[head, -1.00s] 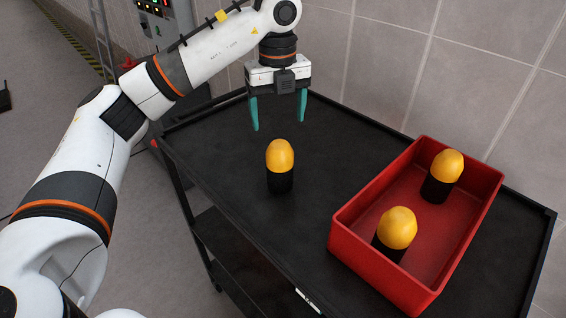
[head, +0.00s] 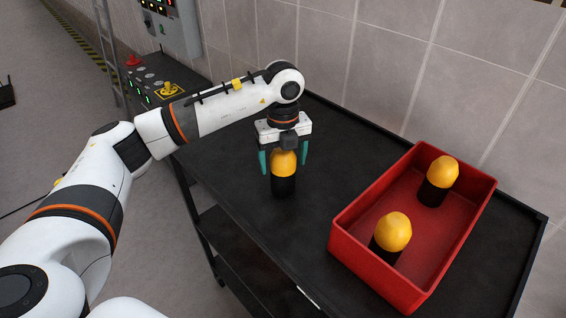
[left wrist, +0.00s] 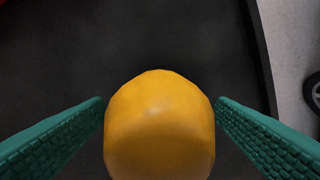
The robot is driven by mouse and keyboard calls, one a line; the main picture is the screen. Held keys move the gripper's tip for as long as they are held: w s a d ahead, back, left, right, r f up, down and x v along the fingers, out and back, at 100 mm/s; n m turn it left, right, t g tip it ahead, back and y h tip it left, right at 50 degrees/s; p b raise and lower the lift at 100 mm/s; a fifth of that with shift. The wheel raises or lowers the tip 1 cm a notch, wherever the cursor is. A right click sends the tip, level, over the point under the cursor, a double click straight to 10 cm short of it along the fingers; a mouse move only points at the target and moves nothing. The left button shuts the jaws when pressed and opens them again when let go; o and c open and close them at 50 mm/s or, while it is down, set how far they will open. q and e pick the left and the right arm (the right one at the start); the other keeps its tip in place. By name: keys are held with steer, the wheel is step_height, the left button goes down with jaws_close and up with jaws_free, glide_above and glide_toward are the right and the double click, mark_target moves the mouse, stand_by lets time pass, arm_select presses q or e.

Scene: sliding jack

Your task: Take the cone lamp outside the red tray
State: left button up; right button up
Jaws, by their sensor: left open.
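A cone lamp (head: 284,178) with a yellow dome and black base stands upright on the black cart top, left of the red tray (head: 357,248). My left gripper (head: 284,168) is open over it, one teal finger on each side of the dome. In the left wrist view the yellow dome (left wrist: 160,128) sits between the two fingers, with a gap showing on each side at the top; its black base is hidden there. Two more such lamps stand inside the tray, one near the front (head: 392,236) and one at the back (head: 438,181). My right gripper is not in view.
The black cart top (head: 335,150) is clear between the outside lamp and the tray. A tiled wall (head: 400,70) runs behind the cart. A control panel (head: 155,85) with a yellow button and a red knob stands at the back left.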

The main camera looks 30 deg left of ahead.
arm_select(q)
steer(key=c, duration=1.1)
